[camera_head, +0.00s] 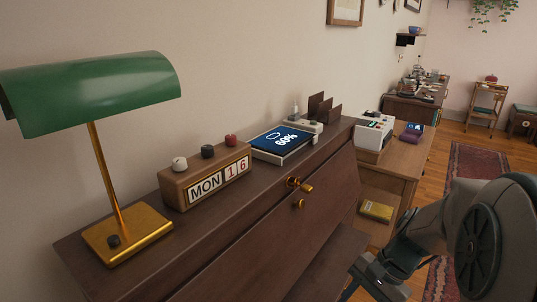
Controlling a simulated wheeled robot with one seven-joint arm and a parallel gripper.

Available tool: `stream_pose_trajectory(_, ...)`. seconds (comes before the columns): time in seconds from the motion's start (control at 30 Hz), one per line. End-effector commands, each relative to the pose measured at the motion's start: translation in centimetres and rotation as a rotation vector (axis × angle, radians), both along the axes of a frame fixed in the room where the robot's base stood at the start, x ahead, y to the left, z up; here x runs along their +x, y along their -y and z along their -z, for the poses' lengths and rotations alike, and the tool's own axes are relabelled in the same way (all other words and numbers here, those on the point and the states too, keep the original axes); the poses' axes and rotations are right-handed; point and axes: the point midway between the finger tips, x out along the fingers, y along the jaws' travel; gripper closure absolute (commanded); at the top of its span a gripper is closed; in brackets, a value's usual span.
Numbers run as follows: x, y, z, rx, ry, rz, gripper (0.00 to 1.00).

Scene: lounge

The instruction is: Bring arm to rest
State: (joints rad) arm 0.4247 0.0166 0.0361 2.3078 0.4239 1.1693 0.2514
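My arm shows at the lower right of the head view, folded in front of the rug and floor. My gripper (372,284) is at the bottom of the frame, beside the front of the dark wooden desk (328,174). The lower end of the gripper is cut off or dark, so its fingers are hard to make out. I see nothing held in it.
The desk carries a green lamp (95,92), a calendar block (207,178) and a screen (283,142). Brass knobs (300,185) stick out from its front. A side table (406,158) bears a white device (374,130). A rug (475,162) and open floor lie at the right.

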Motion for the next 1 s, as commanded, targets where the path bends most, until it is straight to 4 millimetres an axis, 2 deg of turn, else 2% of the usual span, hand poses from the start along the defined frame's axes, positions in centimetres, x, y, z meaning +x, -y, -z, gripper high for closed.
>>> stream_pose_trajectory(0.03, -0.6, -0.7, -1.9, -0.059, 0.056, -0.087, 0.57)
stream_pose_trajectory(0.2, -2.3, -1.9, -5.5, -0.24, 0.235, -0.363, 0.57)
stream_pose_trajectory(0.4, -3.6, -2.6, -9.2, -0.41, 0.436, -0.64, 0.57)
stream_pose_trajectory(0.5, -3.9, -2.9, -10.3, -0.461, 0.504, -0.728, 0.57)
stream_pose_trajectory(0.7, -4.1, -3.0, -11.0, -0.503, 0.557, -0.798, 0.57)
stream_pose_trajectory(1.0, -4.0, -2.9, -10.9, -0.503, 0.556, -0.796, 0.57)
